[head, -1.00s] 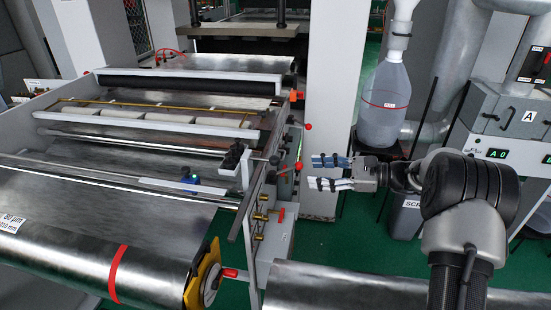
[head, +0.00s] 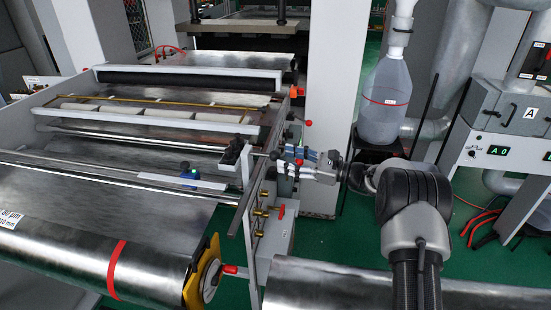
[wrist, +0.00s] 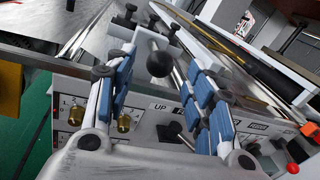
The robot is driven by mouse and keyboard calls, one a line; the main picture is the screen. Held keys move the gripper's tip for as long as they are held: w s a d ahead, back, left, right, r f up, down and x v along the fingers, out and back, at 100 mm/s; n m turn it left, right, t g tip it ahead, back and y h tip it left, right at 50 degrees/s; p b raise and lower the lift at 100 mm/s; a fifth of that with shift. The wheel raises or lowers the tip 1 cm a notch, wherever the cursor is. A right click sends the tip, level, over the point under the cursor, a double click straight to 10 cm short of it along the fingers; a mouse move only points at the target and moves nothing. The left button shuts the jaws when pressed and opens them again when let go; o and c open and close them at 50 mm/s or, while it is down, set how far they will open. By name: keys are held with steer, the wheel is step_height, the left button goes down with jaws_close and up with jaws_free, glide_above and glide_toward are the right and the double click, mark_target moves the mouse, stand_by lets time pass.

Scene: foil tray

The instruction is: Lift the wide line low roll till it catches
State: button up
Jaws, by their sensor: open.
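My gripper (head: 291,160) is open at the right end of the wide foil machine, fingers pointing left. In the wrist view its blue-padded fingers (wrist: 160,62) stand on either side of a dark ball knob (wrist: 159,64), which lies between them in the picture; I cannot tell whether they touch it. A panel marked UP (wrist: 160,107) shows behind the fingers, its other label partly covered. In the head view a bright slim roller (head: 110,137) crosses the machine; I cannot tell whether it is the low roll.
A large foil roll (head: 70,255) with a red band lies at the front left. Brass fittings (head: 259,210) and a red ball (head: 307,124) are near my gripper. A clear bottle (head: 385,105) stands behind the arm. Green floor shows below.

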mark_target(275, 156)
steer(key=x, duration=0.5)
jaws_close()
stand_by(0.6)
stand_by(0.6)
